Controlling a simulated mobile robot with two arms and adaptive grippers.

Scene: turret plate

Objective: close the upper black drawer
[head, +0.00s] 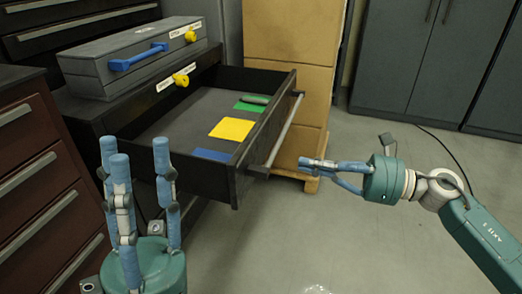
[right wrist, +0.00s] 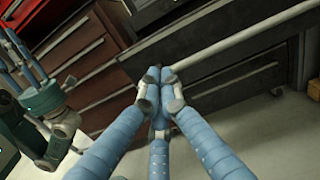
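The upper black drawer (head: 241,157) is pulled out of its black cabinet in the head view. A long grey bar handle (head: 285,130) runs along its front. Inside lie a green mat (head: 250,106) with a grey object on it, a yellow mat (head: 231,129) and a blue mat (head: 212,155). My right gripper (head: 306,163) is just right of the drawer front, its fingers drawn together and empty. In the right wrist view, its fingertips (right wrist: 158,75) point towards the handle bar (right wrist: 245,38); contact is unclear. My left gripper (head: 133,150) is open and empty, fingers upright, left of the drawer front.
A grey toolbox (head: 130,65) with a blue handle sits on the cabinet top. A dark red drawer cabinet (head: 40,175) stands at left. Cardboard boxes (head: 290,60) on a pallet stand behind the drawer. Grey floor (head: 330,235) in front is clear.

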